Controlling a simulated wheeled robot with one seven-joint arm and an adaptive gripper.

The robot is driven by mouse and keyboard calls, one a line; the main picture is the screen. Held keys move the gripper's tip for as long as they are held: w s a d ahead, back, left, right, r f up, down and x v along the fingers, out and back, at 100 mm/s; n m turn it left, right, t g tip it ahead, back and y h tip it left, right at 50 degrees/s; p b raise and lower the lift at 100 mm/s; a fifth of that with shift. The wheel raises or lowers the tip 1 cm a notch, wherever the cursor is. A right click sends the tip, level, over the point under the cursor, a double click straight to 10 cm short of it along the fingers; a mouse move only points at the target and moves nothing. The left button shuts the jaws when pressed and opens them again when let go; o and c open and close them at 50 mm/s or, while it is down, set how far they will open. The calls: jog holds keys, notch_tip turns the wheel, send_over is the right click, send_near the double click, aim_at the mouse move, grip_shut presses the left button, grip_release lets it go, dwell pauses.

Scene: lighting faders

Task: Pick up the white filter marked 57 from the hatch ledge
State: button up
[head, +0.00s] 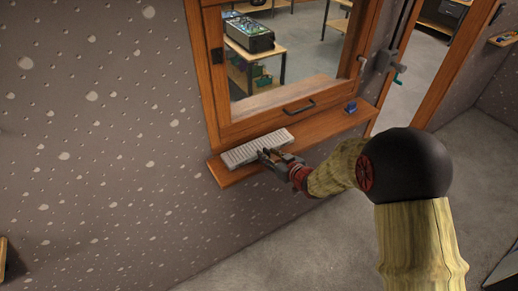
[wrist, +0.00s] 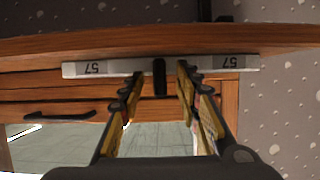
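The white filter (head: 255,148) lies on the wooden hatch ledge (head: 325,124), a pale ribbed slab close to the wall. In the wrist view its narrow white edge (wrist: 120,67) runs across the picture, with a "57" label near each end, upside down. A black tab (wrist: 160,77) stands at the middle of that edge. My gripper (wrist: 160,82) is open, one finger on each side of the tab with gaps between. In the head view my gripper (head: 268,156) is at the filter's front edge. I cannot tell whether the fingertips touch the filter.
A small blue object (head: 351,107) sits on the ledge to the right. A wood-framed window with a black handle (head: 299,107) is behind the ledge. The speckled wall (head: 100,150) is to the left. Floor (head: 300,235) is open below the ledge.

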jog(key=shift+c, duration=0.8)
grip_shut()
